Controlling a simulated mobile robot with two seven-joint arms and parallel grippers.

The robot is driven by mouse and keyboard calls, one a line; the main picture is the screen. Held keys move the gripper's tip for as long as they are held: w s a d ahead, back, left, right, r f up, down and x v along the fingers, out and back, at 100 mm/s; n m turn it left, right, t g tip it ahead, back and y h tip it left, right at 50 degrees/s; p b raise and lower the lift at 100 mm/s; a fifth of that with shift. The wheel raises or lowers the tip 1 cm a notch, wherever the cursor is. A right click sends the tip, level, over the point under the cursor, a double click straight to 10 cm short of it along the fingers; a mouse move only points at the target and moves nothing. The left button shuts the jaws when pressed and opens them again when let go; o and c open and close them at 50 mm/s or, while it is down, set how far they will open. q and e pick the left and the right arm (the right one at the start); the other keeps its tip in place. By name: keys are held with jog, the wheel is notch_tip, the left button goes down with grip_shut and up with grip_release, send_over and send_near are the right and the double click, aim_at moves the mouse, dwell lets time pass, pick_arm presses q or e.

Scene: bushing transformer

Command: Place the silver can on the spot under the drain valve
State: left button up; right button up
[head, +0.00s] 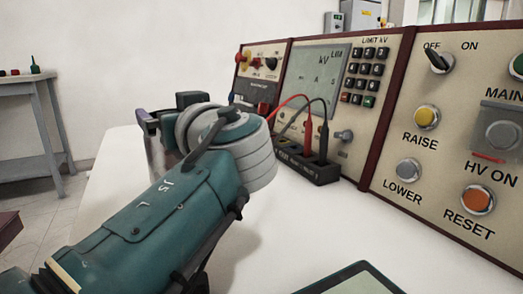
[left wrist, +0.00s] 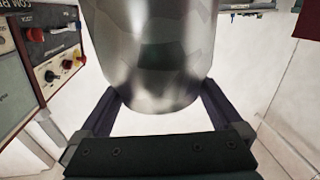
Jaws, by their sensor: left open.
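The silver can (left wrist: 150,50) fills the upper middle of the left wrist view, a shiny upright-looking cylinder. It stands between the two dark fingers of my left gripper (left wrist: 158,100), which are open on either side of it. In the head view my left gripper (head: 148,118) is at the far end of the teal arm, over the white table. A part of the can (head: 156,158) shows there below the gripper, mostly hidden by my wrist. I cannot tell whether the fingers touch it. No drain valve or marked spot is in view. My right gripper is not in view.
A control panel (head: 415,130) with buttons and knobs runs along the table's back right. A black socket block (head: 306,165) with red and black leads stands before it. A dark-edged tablet-like object (head: 355,280) lies in front. The white table (head: 310,225) between is clear.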

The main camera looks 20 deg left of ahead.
pick_arm(q)
jog(key=shift+s+d, duration=0.1)
jog(key=shift+d, duration=0.05)
jog(key=shift+c, duration=0.5)
grip_shut()
